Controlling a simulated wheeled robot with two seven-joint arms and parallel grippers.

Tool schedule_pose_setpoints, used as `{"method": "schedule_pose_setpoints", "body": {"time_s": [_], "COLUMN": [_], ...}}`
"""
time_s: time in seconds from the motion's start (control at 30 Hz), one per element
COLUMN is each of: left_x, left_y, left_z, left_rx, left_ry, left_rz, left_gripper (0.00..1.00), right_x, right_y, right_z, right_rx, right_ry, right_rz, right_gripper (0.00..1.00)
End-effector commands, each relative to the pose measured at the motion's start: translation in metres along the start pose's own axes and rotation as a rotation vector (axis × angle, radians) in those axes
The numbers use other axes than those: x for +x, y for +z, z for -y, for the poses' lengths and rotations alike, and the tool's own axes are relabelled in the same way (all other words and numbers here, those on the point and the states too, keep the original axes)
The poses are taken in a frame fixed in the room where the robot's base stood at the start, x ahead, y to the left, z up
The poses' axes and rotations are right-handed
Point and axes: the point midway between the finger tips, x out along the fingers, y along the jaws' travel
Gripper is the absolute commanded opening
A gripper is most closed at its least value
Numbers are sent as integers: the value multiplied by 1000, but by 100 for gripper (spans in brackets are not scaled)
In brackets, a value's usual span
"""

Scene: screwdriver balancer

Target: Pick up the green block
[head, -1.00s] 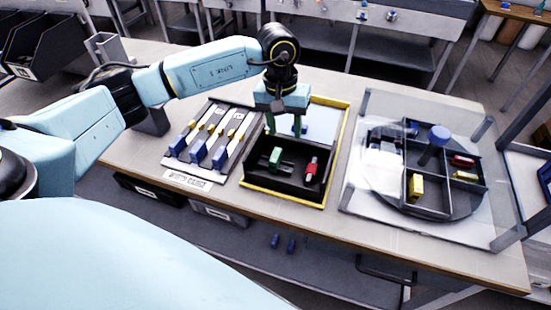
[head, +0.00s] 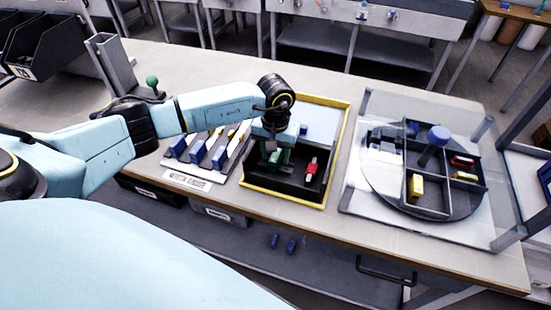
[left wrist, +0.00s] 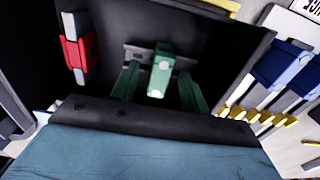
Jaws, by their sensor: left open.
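The green block (left wrist: 160,72) lies in the black tray, with a grey bar running crosswise under or through it. In the left wrist view it sits between and just beyond the two green fingertips of my left gripper (left wrist: 158,85). The fingers are apart and I see no clear contact with the block. In the head view my left gripper (head: 274,158) reaches down into the tray and mostly covers the block. My right gripper is not in view.
A red block (head: 311,169) lies in the same black tray with a yellow rim (head: 283,198). Blue-handled screwdrivers (head: 198,152) lie to the left. A divided round tray (head: 440,212) with yellow and red blocks stands under a clear cover at the right.

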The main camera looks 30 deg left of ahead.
Motion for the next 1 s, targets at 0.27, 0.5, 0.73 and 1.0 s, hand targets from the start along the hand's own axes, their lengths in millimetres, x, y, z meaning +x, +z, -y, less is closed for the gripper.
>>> {"method": "schedule_pose_setpoints", "body": {"time_s": [0.27,0.5,0.73,1.0], "left_x": [14,13,13,13], "left_y": [0,0,0,0], "left_z": [0,0,0,0], "left_rx": [0,0,0,0], "left_ry": [0,1,1,1], "left_rz": [-1,-1,-1,-1], "left_gripper": [45,27,0,0], "right_x": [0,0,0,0], "right_y": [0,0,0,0], "right_z": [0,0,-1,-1], "right_rx": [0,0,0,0], "right_ry": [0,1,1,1], "right_rz": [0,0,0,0], "right_gripper": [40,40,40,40]}}
